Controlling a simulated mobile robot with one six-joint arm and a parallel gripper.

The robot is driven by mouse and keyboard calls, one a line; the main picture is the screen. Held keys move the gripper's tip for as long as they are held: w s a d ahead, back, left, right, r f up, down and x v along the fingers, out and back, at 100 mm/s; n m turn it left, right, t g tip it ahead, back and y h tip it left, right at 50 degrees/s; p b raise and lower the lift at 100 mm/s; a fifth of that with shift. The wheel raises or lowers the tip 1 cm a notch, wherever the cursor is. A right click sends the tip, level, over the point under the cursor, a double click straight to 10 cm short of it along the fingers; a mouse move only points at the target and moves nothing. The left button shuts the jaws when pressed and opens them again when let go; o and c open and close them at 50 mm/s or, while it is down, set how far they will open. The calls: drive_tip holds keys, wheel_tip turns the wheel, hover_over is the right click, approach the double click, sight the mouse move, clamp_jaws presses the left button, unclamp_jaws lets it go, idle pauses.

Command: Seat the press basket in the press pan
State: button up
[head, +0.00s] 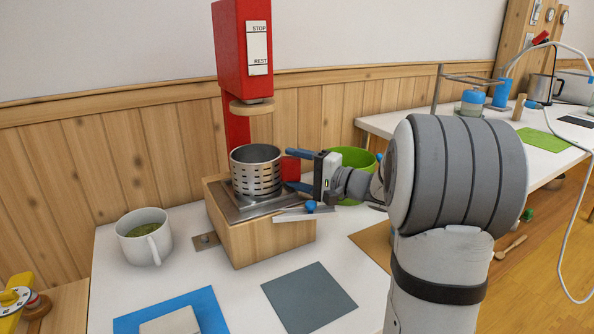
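The press basket (255,176) is a perforated metal cylinder, upright, on or just over the press pan. The press pan (236,213) is a square metal tray on top of a wooden block, under the red press. I cannot tell whether the basket's base rests fully in the pan; the front pan edge and basket bottom partly hide it. My gripper (297,170) is at the basket's right side. Its blue fingers appear closed on a red block (290,167) that looks like the basket's handle.
The red press (243,45) has a round wooden plate (250,107) above the basket. A white mug (145,237) of green liquid stands left. A green bowl (356,160) is behind my gripper. A grey mat (308,298) and blue mat (205,306) lie in front.

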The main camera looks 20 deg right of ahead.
drive_tip(key=shift+o, duration=1)
drive_tip(key=shift+f, duration=0.1)
drive_tip(key=shift+s+f, duration=0.1)
drive_tip(key=shift+f, duration=0.15)
drive_tip(key=shift+s+d, duration=0.1)
drive_tip(key=shift+d, duration=0.05)
drive_tip(key=b+v, duration=0.1)
drive_tip(key=v, duration=0.6)
drive_tip(key=shift+s+d+r+b, duration=0.15)
drive_tip(key=shift+s+r+b, duration=0.1)
drive_tip(key=shift+b, duration=0.1)
idle(0.5)
drive_tip(key=shift+d, duration=0.1)
